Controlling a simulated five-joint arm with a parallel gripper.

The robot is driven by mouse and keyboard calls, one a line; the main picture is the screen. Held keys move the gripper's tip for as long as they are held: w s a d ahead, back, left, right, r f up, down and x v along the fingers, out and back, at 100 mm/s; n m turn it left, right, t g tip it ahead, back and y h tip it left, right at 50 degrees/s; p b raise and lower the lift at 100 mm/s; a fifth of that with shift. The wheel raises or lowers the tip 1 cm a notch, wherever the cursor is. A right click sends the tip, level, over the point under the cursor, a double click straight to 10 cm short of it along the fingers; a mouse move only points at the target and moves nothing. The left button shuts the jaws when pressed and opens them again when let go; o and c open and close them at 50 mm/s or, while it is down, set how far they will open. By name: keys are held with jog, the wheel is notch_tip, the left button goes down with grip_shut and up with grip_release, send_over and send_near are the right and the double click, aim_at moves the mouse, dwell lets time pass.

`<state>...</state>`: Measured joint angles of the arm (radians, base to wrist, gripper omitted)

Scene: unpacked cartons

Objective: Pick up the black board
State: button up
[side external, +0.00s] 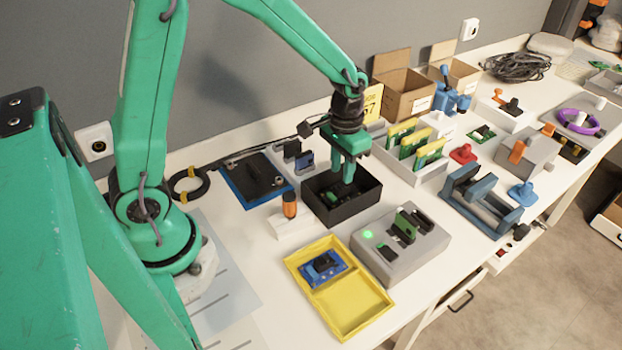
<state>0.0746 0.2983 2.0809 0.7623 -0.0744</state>
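My gripper (343,172), green with a black wrist, points down with its fingertips inside or just above a black open box (364,207). Small dark and green items (330,198) lie in the box, too small to identify. I cannot tell whether the fingers are apart or hold something. Which is meant is unclear.
A yellow tray (355,305) holding a blue board (323,266) is in front. An orange-capped item (289,205) stands left of the box. A white rack of green-yellow boards (415,145), cardboard cartons (402,90) and blue clamps (480,200) crowd the right.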

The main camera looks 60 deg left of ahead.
aim_at(341, 186)
jog(key=shift+f, duration=0.1)
jog(key=shift+f, duration=2.55)
grip_shut()
